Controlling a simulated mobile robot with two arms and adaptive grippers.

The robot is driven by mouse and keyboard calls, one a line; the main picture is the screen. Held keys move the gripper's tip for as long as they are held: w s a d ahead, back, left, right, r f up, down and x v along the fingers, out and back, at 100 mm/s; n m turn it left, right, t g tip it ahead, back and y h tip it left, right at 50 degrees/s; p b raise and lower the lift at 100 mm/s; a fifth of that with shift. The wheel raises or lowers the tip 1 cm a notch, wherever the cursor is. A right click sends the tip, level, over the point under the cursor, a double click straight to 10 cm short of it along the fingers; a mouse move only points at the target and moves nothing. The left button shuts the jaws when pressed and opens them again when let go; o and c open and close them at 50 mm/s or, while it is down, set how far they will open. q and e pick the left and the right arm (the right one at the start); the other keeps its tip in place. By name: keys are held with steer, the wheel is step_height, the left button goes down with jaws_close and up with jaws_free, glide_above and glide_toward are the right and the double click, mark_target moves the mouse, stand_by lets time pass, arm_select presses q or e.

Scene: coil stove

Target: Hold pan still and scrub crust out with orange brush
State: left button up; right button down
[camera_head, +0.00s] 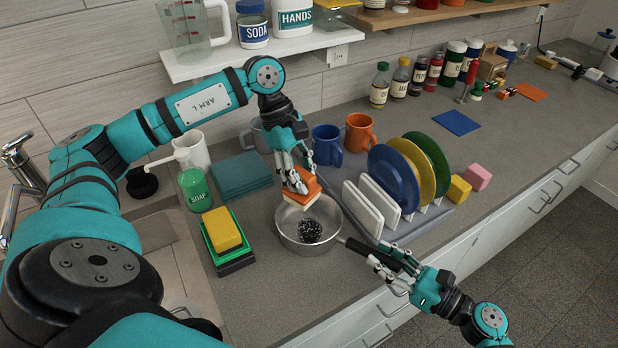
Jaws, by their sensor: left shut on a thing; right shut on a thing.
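The metal pan (294,246) stands on the grey counter in the middle of the view. A dark, speckled crust patch (311,231) lies on its floor, right of centre. The pan's black handle (356,247) points right, toward the counter's front edge. My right gripper (378,258) is shut on that handle. My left gripper (296,183) is shut on the orange brush (302,190), which has a pale underside. The brush is over the pan's far side, up and left of the crust. I cannot tell whether its underside touches the pan.
A dish rack (432,215) with several plates stands close right of the pan. A yellow sponge (222,229) on a green and black stack and a green soap bottle (195,188) are left. Blue (327,146) and orange (361,132) mugs stand behind. The sink (165,250) is at left.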

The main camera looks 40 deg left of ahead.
arm_select(q)
steer(key=shift+f, duration=4.75)
steer(key=shift+f, duration=0.4)
steer(key=shift+d, duration=0.15)
steer(key=shift+d+r, duration=0.1)
steer(key=shift+d, duration=1.6)
